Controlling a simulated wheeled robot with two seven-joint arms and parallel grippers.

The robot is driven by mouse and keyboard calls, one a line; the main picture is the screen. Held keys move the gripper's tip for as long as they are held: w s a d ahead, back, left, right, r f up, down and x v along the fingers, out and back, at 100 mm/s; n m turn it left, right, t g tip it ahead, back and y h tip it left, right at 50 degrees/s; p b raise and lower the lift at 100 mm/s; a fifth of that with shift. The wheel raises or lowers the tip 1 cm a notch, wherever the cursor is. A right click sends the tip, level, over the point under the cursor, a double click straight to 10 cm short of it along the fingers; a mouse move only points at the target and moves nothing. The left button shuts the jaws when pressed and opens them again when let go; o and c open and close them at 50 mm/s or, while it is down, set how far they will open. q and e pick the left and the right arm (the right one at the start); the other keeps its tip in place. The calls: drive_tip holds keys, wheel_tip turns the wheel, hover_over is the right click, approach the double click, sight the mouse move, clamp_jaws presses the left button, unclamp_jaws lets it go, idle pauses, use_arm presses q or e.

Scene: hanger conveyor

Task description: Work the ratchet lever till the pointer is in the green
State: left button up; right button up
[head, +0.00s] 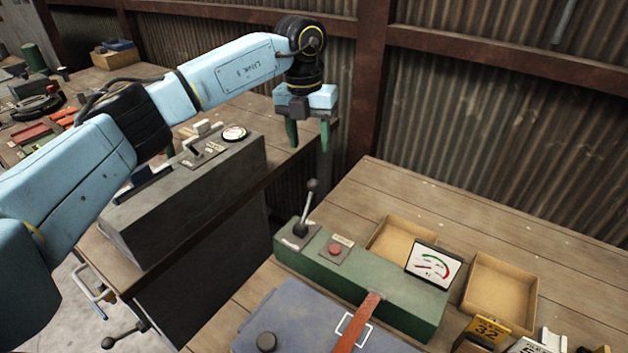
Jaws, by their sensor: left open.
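A green console (385,290) stands on the right bench. At its left end a dark lever (306,212) with a grey ball knob stands nearly upright. A square white gauge (433,265) with a red and green arc is at its right end; its pointer is too small to read. My left gripper (309,140) is open and empty, fingers pointing down, and shows above the lever knob in the picture, apart from it. My right gripper is out of view.
A red button (335,249) sits beside the lever. A grey box (190,195) on the left bench bears a round gauge (235,133) and a small handle. Two cardboard trays, one here (500,290), lie behind the console. A blue-grey case (300,325) lies in front.

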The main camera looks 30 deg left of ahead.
sight(313, 180)
use_arm(q)
drive_tip(key=f, duration=1.1)
drive_tip(key=shift+w+d, duration=0.1)
drive_tip(key=shift+d, duration=0.3)
clamp_jaws()
